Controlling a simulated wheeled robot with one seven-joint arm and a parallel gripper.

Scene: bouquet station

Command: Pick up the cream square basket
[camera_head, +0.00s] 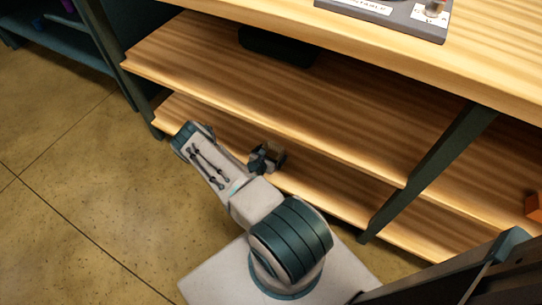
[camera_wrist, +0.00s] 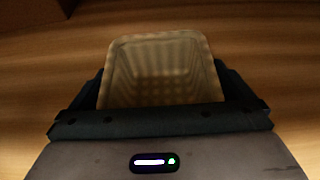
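The cream square basket (camera_wrist: 160,70) shows in the wrist view, its lattice wall and open inside facing the camera. Its near part is hidden behind my gripper's dark body. My gripper (camera_wrist: 162,88) has one dark finger at the basket's left side and one at its right side, set wide apart. I cannot tell whether the fingers touch or squeeze it. In the head view my gripper (camera_head: 266,158) is at the front edge of the lower shelf (camera_head: 325,195), partly hidden by my arm; the basket does not show there.
The middle shelf (camera_head: 290,95) lies close above my gripper, with a dark item (camera_head: 277,46) at its back. A dark post (camera_head: 430,170) stands to the right. An orange item (camera_head: 535,206) is at the far right. The floor (camera_head: 70,200) at left is clear.

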